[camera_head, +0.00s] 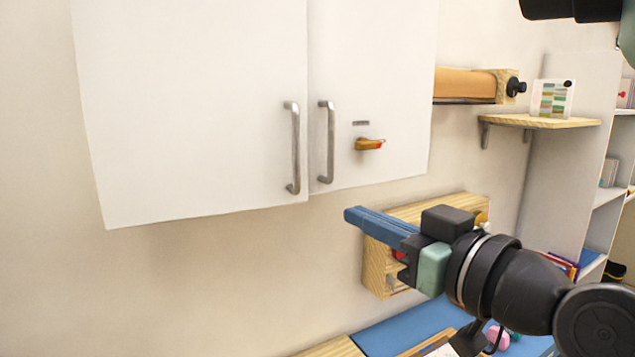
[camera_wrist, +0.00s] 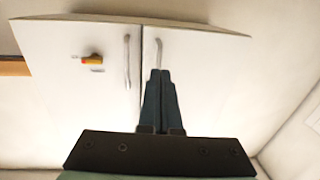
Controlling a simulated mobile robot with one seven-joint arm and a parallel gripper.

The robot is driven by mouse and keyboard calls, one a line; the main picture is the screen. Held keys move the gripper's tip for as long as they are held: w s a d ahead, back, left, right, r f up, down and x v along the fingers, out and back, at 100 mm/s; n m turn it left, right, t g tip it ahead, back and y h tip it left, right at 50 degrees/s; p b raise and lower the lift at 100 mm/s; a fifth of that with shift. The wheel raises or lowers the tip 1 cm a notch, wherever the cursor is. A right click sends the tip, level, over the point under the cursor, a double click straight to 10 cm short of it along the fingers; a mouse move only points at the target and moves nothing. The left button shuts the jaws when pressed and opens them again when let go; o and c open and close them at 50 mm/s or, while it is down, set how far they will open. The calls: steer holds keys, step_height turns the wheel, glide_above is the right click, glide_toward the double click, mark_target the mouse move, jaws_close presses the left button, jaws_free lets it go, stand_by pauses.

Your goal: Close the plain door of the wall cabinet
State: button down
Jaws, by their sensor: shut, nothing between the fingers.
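The plain door (camera_head: 190,110) is the left of the wall cabinet's two white doors, with a metal bar handle (camera_head: 293,148) near its inner edge. It looks shut or almost shut; a thin seam and slight step show beside the right door (camera_head: 385,80). My gripper (camera_head: 352,216) is shut and empty, pointing left below the doors in the head view, apart from the handles there. In the wrist view, which looks upside down, the plain door (camera_wrist: 210,85) is on the right. My fingertips (camera_wrist: 160,75) overlap its handle (camera_wrist: 158,48) in the picture; contact cannot be told.
The right door carries an orange-and-red knob (camera_head: 369,144) and its own bar handle (camera_head: 327,142). A wooden wall board (camera_head: 375,270) is behind my gripper. A small shelf (camera_head: 540,121) and an orange roll (camera_head: 465,84) are right of the cabinet. The wall below the plain door is clear.

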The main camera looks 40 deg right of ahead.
mark_target(299, 189)
steer(key=w+p, duration=0.1)
steer(key=w, duration=0.2)
steer(key=w+d+p, duration=0.1)
steer(key=w+p, duration=0.1)
steer(key=w, duration=0.2)
steer(key=w+p, duration=0.2)
steer(key=w, duration=0.2)
steer(key=shift+w+d, duration=0.15)
steer(key=shift+w, duration=0.05)
steer(key=shift+w+f, duration=0.1)
steer(key=shift+w, duration=0.05)
steer(key=shift+d, duration=0.1)
steer(key=shift+w+d+b, duration=0.3)
steer(key=shift+w+d, duration=0.1)
steer(key=shift+w, duration=0.25)
steer(key=shift+w+d+b, duration=0.3)
steer(key=shift+w+d, duration=0.05)
steer(key=shift+w, duration=0.3)
steer(key=shift+s+r, duration=0.1)
steer(key=shift+r, duration=0.2)
steer(key=shift+a, duration=0.1)
